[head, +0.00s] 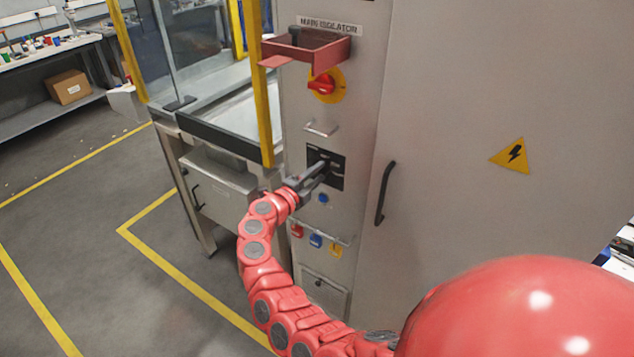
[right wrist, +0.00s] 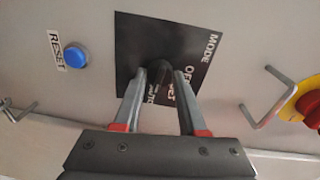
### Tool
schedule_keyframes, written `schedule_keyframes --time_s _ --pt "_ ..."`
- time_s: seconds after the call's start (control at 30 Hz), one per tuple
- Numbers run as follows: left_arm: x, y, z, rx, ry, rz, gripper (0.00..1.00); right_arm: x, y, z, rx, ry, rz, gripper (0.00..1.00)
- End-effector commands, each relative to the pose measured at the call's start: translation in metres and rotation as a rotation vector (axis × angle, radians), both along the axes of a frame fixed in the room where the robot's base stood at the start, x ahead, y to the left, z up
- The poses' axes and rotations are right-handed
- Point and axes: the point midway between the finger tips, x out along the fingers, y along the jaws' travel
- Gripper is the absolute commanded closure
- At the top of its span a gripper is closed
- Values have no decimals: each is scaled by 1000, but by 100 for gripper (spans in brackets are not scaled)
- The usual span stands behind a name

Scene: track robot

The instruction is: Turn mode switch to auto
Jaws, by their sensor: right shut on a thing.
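The mode switch is a dark knob (right wrist: 160,70) on a black plate (right wrist: 132,35) marked MODE, with OFF and AUTO lettering partly hidden by my fingers. In the head view the plate (head: 337,181) sits on the grey cabinet front, below the main isolator. My right gripper (head: 321,168) reaches the plate from the lower left. In the right wrist view my right gripper (right wrist: 160,76) has its two fingers on either side of the knob, shut on it. I cannot tell which position the knob points to. My left gripper is out of view.
A blue RESET button (right wrist: 75,57) is beside the plate. A red isolator knob (head: 322,84) sits under a red open-topped box (head: 305,47). A small metal handle (head: 321,130) is above the plate. Colored padlocks (head: 316,241) hang below. A yellow-framed glass enclosure (head: 266,110) stands left.

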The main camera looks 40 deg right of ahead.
Motion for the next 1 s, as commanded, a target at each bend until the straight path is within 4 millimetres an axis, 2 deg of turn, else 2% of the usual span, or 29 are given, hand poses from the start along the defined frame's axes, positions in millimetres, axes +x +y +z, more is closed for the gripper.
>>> schedule_keyframes --time_s 0.2,0.67,0.7,0.83,1.0 --pt "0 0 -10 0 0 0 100 -1 -1 -1 18 -45 -2 100" --pt "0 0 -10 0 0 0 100 0 0 0 23 -55 -1 100" --pt "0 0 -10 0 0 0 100 0 0 0 23 -55 0 52" --pt "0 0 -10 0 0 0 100 0 0 0 23 -55 0 29" --pt "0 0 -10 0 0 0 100 0 0 0 23 -55 0 29"
